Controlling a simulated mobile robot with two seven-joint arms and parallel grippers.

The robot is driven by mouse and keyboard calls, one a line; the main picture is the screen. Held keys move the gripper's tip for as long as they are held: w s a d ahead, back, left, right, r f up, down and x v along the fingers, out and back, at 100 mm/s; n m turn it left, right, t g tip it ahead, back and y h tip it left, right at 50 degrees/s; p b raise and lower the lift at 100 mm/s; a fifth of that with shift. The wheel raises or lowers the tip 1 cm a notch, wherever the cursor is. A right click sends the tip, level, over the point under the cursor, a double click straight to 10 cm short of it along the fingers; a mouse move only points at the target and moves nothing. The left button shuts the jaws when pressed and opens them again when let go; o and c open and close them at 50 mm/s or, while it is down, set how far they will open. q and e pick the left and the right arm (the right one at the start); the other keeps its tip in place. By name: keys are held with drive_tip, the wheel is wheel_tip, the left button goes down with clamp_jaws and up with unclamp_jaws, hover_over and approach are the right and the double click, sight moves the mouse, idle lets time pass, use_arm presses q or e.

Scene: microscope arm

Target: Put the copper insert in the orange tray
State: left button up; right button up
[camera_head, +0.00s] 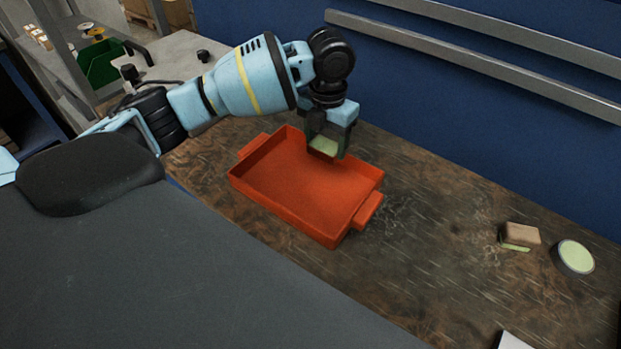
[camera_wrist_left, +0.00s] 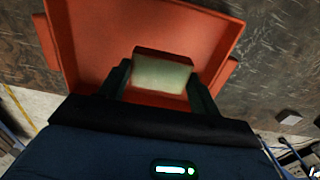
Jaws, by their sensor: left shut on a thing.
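The orange tray (camera_head: 290,185) lies on the worktop, with a handle at each end. It also shows in the left wrist view (camera_wrist_left: 88,45), behind the fingers. My left gripper (camera_head: 325,146) is above the tray's back right part, pointing down. It is shut on a small block, the copper insert (camera_wrist_left: 161,73), with a pale green face and a coppery brown side. The block's pale face also shows in the head view (camera_head: 323,146). It looks held above the tray floor; the exact gap is hard to tell. My right gripper is not in view.
A tan block (camera_head: 522,234) with a pale green edge and a round pale green disc (camera_head: 575,256) lie at the right of the brown worktop (camera_head: 440,220). A blue wall (camera_head: 430,90) with metal rails stands behind. The worktop between tray and tan block is clear.

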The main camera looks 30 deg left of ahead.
sight(323, 182)
use_arm(q)
drive_tip(key=shift+f, duration=4.65)
drive_tip(key=shift+f, duration=0.15)
drive_tip(key=o, duration=1.4)
drive_tip(key=shift+f, duration=0.1)
wheel_tip(323, 182, up, 12)
drive_tip(key=shift+r, duration=0.2)
